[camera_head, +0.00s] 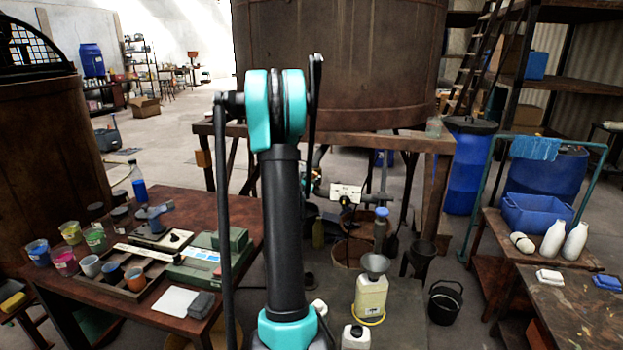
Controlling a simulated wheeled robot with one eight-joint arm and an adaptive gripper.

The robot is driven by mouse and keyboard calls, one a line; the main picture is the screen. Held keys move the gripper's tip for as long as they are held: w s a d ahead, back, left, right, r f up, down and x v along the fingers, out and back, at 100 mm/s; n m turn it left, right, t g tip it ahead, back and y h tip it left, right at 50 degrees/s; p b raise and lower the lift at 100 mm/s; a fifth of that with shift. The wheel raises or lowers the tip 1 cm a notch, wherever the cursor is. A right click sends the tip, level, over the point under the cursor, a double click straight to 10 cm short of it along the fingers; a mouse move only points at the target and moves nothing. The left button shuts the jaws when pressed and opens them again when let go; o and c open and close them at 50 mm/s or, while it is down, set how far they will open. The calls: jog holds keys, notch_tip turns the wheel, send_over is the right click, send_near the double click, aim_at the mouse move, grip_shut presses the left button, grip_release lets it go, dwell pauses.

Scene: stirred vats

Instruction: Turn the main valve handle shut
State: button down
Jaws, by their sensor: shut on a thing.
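My arm stands upright across the middle of the view and covers much of what is behind it. My gripper cannot be made out; it appears hidden behind the arm. Below the large brown vat (340,65), just right of the arm, is a small cluster of pipe fittings with a white plate (346,191). A dark fitting lies along the lower side of the plate. The main valve handle cannot be clearly picked out, and its position cannot be told.
A wooden table (187,202) with paint cups and a green case stands left. A funnel-topped can (370,296), a black bucket (444,302) and a blue barrel (468,168) stand right. A trolley (537,245) holds white bottles. Some floor is clear between.

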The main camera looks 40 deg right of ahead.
jog(key=m, duration=0.3)
jog(key=shift+s+d+f+y, duration=0.3)
jog(key=shift+s+f+y, duration=0.05)
jog(key=shift+y, duration=0.05)
jog(key=shift+s+d+f+m+t+y, duration=0.1)
jog(key=shift+f+m+t+y, duration=0.2)
jog(key=shift+m, duration=0.95)
jog(key=shift+s+d+f+m+t+y, duration=0.15)
jog(key=shift+f+m+y, duration=0.2)
jog(key=shift+m, duration=0.85)
jog(key=shift+s+a+f+m+t+y, duration=0.15)
jog(key=shift+f+m+t, duration=0.2)
jog(key=shift+m, duration=0.9)
jog(key=shift+w+d, duration=0.1)
jog(key=c, duration=1.5)
grip_release()
jog(key=shift+o, duration=0.2)
jog(key=v, duration=1.2)
